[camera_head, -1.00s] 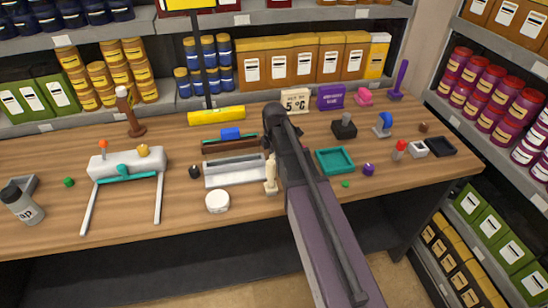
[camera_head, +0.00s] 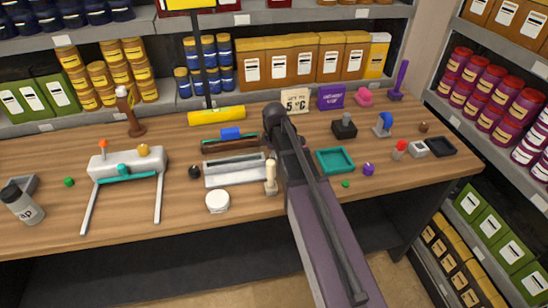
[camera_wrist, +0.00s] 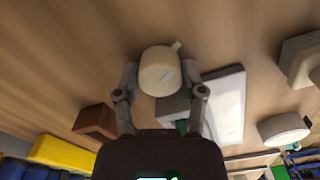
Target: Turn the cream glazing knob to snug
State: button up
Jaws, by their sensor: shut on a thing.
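The cream glazing knob (camera_wrist: 160,72) shows in the wrist view as a rounded cream piece with a small tab at its upper right. My gripper (camera_wrist: 160,84) has a finger on either side of it and is shut on it. In the head view my arm hides the fingers and their contact with the knob. A cream upright piece (camera_head: 270,178) stands beside my arm there, at the right end of a pale tray; I cannot tell if it is the knob.
The pale tray (camera_head: 235,171) and a white round jar (camera_head: 217,202) lie left of my arm. A teal tray (camera_head: 336,161) lies close on its right. A brown rail (camera_wrist: 95,120) and a yellow bar (camera_wrist: 62,152) are near the gripper. Bare wood shows above the knob.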

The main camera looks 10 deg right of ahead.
jog(key=shift+s, duration=0.1)
jog(key=o, duration=1.1)
jog(key=shift+o, duration=0.2)
jog(key=shift+n, duration=0.5)
jog(key=n, duration=0.3)
jog(key=shift+n, duration=0.4)
jog(key=n, duration=0.4)
jog(key=shift+r, duration=0.1)
notch_tip(320, 180, up, 14)
jog(key=p, duration=1.3)
jog(key=shift+f+p, duration=0.2)
jog(key=shift+p, duration=0.2)
